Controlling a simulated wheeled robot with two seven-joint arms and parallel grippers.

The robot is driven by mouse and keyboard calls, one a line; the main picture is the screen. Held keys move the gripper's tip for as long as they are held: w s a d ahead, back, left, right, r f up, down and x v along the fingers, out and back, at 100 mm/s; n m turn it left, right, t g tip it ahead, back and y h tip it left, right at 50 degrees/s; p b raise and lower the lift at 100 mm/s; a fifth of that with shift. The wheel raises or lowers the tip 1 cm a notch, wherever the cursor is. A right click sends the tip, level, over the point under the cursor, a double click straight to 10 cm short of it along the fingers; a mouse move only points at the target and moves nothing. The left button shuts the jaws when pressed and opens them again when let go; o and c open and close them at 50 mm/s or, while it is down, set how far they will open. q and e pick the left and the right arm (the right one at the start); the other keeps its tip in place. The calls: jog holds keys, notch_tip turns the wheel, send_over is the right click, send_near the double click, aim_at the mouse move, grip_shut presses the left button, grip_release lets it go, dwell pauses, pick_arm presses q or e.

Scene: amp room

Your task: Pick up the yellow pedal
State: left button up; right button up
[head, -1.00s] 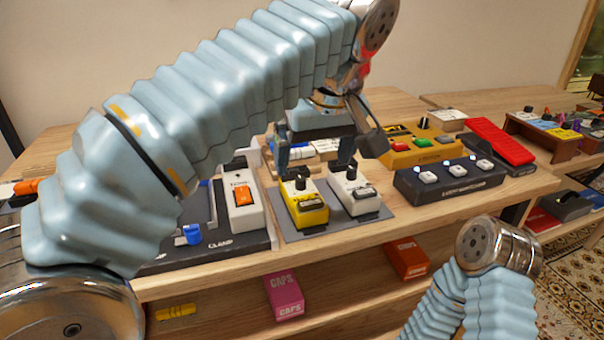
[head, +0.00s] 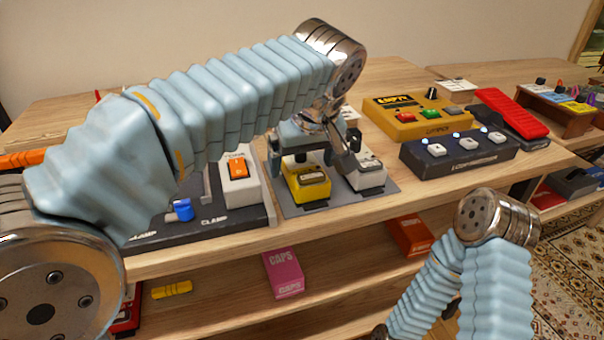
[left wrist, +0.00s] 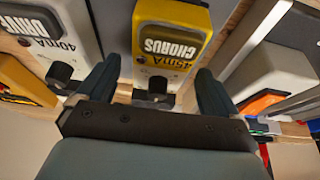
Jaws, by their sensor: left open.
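The yellow pedal (head: 309,188) stands on a grey mat beside a white pedal, on the wooden table top. Its label reads CHORUS in the left wrist view (left wrist: 168,40). My left gripper (head: 306,163) is open just above the far, knob end of the yellow pedal. In the left wrist view its two fingers (left wrist: 156,85) lie on either side of that end, apart from each other, with a dark knob between them. I cannot tell whether they touch the pedal. My right arm shows at the lower right, but its gripper is out of view.
The white pedal (head: 367,174) is close on the right. A clamp board with a white switch box (head: 239,183) is close on the left. A larger yellow unit (head: 416,121) and a dark footswitch box (head: 455,157) stand further right. Boxes lie on the shelf below.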

pick_arm(q)
jog(key=shift+x, duration=0.9)
jog(key=shift+r, duration=0.1)
jog(key=c, duration=1.4)
